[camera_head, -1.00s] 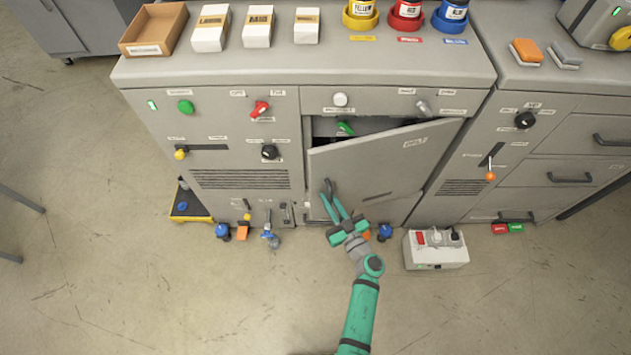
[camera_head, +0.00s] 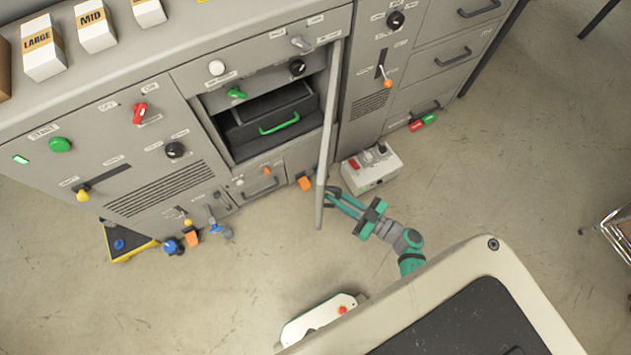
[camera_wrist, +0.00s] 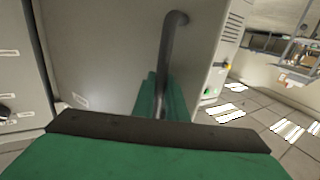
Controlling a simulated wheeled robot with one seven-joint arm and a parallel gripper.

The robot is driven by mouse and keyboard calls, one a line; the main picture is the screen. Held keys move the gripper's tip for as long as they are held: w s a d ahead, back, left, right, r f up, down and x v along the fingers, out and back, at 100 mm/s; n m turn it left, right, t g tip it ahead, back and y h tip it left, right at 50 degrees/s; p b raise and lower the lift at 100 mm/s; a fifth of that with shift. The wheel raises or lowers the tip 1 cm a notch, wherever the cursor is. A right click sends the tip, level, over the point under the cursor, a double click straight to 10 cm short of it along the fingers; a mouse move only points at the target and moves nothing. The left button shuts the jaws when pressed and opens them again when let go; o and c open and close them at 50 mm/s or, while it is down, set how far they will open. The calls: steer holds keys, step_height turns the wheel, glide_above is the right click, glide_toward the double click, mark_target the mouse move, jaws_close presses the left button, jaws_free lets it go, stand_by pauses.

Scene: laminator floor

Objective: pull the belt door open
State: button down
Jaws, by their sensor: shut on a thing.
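The belt door (camera_head: 328,120) stands wide open, seen nearly edge-on in the head view, swung out from the cabinet front on its right-hand side. My gripper (camera_head: 337,196) is at the door's outer face near its free end. In the wrist view the grey door panel (camera_wrist: 95,45) fills the left and middle, and its dark bar handle (camera_wrist: 168,60) runs down between my green fingers (camera_wrist: 160,95). The gripper is shut on the handle. Inside the opened bay are a dark drawer with a green handle (camera_head: 280,124) and a green knob (camera_head: 236,93).
A grey box with a red switch (camera_head: 370,170) stands on the floor right of the door, close to my gripper. Open floor lies in front.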

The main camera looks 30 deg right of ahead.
steer(key=s+d+n+g+y, duration=0.1)
steer(key=s+d+y, duration=0.1)
steer(key=d, duration=0.6)
steer(key=s+d+n+g+y, duration=0.1)
steer(key=s+d+n+y, duration=0.1)
steer(key=d, duration=0.7)
steer(key=shift+s+f+g, duration=0.15)
steer(key=shift+s+g, duration=0.25)
steer(key=shift+s, duration=0.45)
steer(key=c, duration=1.8)
jaws_free()
steer(key=shift+o, duration=0.2)
steer(key=shift+w+d, duration=0.1)
